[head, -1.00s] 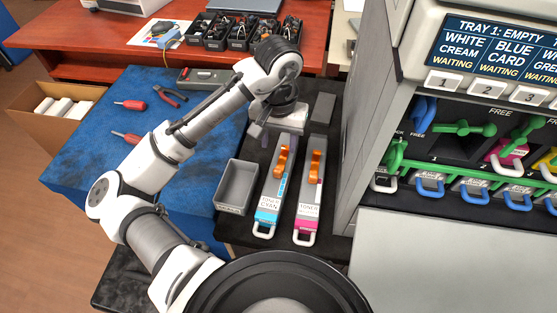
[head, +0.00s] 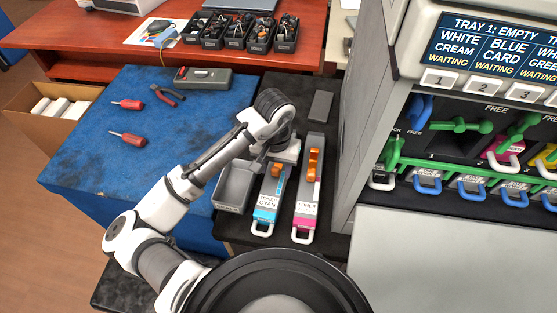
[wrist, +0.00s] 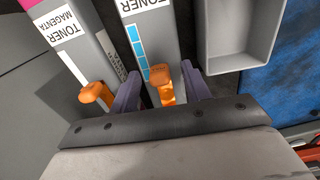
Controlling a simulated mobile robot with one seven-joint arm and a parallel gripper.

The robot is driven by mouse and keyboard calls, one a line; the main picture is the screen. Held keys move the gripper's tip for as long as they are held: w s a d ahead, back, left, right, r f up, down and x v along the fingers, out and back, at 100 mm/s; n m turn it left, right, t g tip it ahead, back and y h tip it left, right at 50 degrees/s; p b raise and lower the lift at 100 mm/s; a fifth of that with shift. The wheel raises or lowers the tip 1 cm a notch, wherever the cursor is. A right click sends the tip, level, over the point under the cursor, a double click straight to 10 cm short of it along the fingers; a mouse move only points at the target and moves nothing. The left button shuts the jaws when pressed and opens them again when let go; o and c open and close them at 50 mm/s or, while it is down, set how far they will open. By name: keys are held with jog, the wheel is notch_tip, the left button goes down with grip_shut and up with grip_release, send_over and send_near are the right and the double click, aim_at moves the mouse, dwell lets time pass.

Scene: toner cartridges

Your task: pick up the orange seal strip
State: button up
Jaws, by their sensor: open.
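Two grey toner cartridges lie side by side, each with an orange seal strip. The cyan cartridge (head: 265,204) has its orange strip (head: 277,170) partly under my gripper. The magenta cartridge (head: 308,197) has its orange strip (head: 314,166) in clear view. In the wrist view, my gripper (wrist: 160,70) is open, with its two purple fingers on either side of the cyan cartridge's strip (wrist: 163,84). Contact cannot be told. The magenta cartridge's strip (wrist: 97,94) is outside the fingers, beside the left one.
An empty grey bin (head: 219,204) stands just left of the cyan cartridge. A dark block (head: 320,105) lies behind the cartridges. The printer (head: 345,195) rises close on the right. A blue mat (head: 100,170) with screwdrivers and pliers is at left.

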jog(key=c, duration=0.9)
jog(key=shift+o, duration=0.2)
jog(key=shift+r, duration=0.1)
notch_tip(320, 180, up, 25)
jog(key=p, duration=0.6)
